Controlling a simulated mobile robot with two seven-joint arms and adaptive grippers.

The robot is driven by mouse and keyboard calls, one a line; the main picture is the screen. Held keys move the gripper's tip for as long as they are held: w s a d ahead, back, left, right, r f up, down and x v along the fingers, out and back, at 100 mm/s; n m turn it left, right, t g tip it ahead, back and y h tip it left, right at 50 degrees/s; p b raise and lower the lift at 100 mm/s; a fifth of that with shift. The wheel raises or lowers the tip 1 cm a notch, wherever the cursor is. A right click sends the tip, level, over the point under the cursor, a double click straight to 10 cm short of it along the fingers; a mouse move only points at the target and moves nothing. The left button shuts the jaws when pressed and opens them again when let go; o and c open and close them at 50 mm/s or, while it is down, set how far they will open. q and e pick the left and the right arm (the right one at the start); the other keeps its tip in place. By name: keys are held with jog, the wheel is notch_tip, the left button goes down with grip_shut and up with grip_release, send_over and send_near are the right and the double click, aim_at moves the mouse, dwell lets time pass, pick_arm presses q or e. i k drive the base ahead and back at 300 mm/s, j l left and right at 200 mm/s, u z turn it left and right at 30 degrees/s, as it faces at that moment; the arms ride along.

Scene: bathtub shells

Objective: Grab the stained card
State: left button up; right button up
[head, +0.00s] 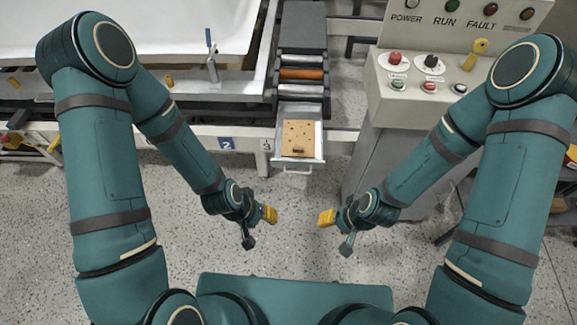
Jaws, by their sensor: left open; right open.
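A tan card (299,136) with dark spots lies in a shallow metal tray (284,161) that juts out at the front of the machine, below a roller. A small dark brown mark shows near the card's lower edge. My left gripper (260,229) is open and empty, in the air to the lower left of the tray. My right gripper (335,232) is open and empty, to the lower right of the tray. Both grippers are apart from the card.
A control box (456,95) with buttons and a RUN/FAULT panel stands to the right of the tray. A large white tub shell (155,28) lies at the upper left. An orange roller (301,75) sits behind the tray. Speckled floor in front is clear.

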aim_at(298, 137)
jog(key=i+z, duration=0.15)
jog(key=z, duration=0.2)
jog(key=i+z, duration=0.1)
jog(key=z, duration=0.2)
jog(key=i+j+z, duration=0.15)
jog(key=z, duration=0.2)
